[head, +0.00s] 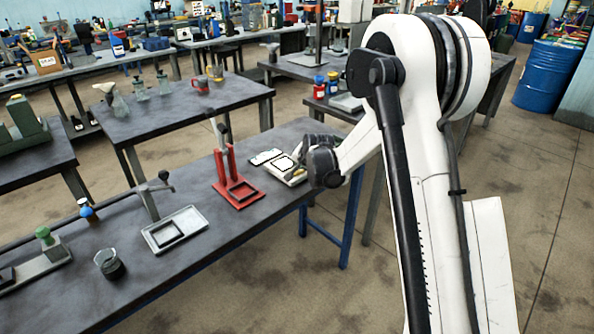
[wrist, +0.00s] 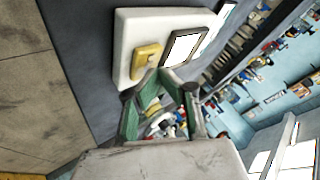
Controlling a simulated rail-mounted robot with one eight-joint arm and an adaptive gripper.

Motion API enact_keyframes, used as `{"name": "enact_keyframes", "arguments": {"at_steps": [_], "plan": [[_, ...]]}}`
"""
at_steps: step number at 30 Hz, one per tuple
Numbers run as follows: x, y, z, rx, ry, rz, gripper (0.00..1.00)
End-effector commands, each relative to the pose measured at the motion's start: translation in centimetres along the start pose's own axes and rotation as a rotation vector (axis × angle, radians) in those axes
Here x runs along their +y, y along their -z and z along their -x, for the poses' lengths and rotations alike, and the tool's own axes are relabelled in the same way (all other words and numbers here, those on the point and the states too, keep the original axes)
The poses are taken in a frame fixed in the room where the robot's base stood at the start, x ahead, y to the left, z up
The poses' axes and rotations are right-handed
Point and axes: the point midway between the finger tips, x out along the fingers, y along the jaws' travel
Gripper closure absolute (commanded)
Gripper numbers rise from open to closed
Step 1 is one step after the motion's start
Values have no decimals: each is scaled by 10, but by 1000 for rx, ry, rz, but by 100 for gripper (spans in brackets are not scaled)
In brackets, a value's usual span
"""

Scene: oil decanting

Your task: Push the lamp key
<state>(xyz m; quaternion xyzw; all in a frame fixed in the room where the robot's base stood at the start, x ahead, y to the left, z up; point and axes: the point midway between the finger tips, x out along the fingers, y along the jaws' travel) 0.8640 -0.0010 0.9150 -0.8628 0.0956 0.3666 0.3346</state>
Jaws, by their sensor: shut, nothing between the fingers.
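The lamp is a white box with a dark-framed bright panel; it stands on the near bench in the head view (head: 283,168) and fills the upper middle of the wrist view (wrist: 128,28). The lamp key is a raised yellow block (wrist: 147,59) on the white face, beside the bright panel (wrist: 182,46). My gripper (wrist: 163,76) has green fingers closed together at the tips, with nothing between them. The tips appear just below and right of the key in the wrist view; I cannot tell whether they touch it. In the head view my wrist hides part of the lamp.
A red stand (head: 236,192) is left of the lamp on the bench (head: 120,227). Further left are a grey tray (head: 174,230), a dark beaker (head: 109,264) and a green-capped item (head: 45,237). The bench's right edge is close to the lamp, with open floor beyond.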

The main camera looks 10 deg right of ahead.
Motion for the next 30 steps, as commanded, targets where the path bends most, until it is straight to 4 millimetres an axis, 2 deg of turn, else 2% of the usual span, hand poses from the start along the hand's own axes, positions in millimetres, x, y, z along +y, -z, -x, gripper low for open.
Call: {"name": "enact_keyframes", "arguments": {"at_steps": [30], "plan": [[5,-5,-6,0,0,0,100]]}}
